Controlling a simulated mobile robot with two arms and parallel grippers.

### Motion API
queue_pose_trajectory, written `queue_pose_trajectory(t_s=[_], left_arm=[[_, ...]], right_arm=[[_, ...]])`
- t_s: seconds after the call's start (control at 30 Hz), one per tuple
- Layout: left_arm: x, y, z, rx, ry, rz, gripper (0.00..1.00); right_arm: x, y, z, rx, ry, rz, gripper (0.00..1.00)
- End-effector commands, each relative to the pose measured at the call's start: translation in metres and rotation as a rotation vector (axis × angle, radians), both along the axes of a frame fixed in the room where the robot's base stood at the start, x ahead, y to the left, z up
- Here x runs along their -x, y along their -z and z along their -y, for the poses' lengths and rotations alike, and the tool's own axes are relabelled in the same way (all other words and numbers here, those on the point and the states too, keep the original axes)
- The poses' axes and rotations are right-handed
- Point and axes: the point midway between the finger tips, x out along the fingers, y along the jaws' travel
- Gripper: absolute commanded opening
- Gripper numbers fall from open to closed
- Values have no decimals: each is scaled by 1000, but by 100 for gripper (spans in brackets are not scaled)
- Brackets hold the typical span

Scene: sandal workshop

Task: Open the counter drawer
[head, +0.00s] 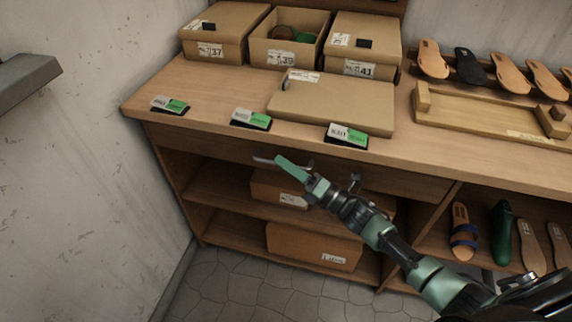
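The counter drawer (215,147) is the wooden front just under the counter top, and it looks shut and flush. Its metal handle (264,160) is a small bar near the middle of the front, partly hidden by my gripper. My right gripper (283,163) reaches in from the lower right, with its green fingertip at the right end of the handle. I cannot tell whether it touches the handle or whether its fingers are apart. My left gripper is not in view.
The counter top (210,90) holds several cardboard boxes (225,30), a loose lid (335,105), small green-and-white cards (250,119) and a wooden tray (480,115). Sandals (470,65) stand behind. Open floor (260,290) lies in front.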

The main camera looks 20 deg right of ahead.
Motion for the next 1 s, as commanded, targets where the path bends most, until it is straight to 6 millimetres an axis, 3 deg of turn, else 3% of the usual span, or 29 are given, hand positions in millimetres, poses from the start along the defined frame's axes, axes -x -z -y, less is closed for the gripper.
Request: queue_pose_trajectory(t_s=[0.17, 0.23, 0.27, 1.0], left_arm=[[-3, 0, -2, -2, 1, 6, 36], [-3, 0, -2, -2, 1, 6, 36], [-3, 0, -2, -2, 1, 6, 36], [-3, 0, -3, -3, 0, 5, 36]], right_arm=[[0, 0, 0, 0, 0, 0, 20], [0, 0, 0, 0, 0, 0, 3], [0, 0, 0, 0, 0, 0, 0], [0, 0, 0, -1, 1, -1, 0]])
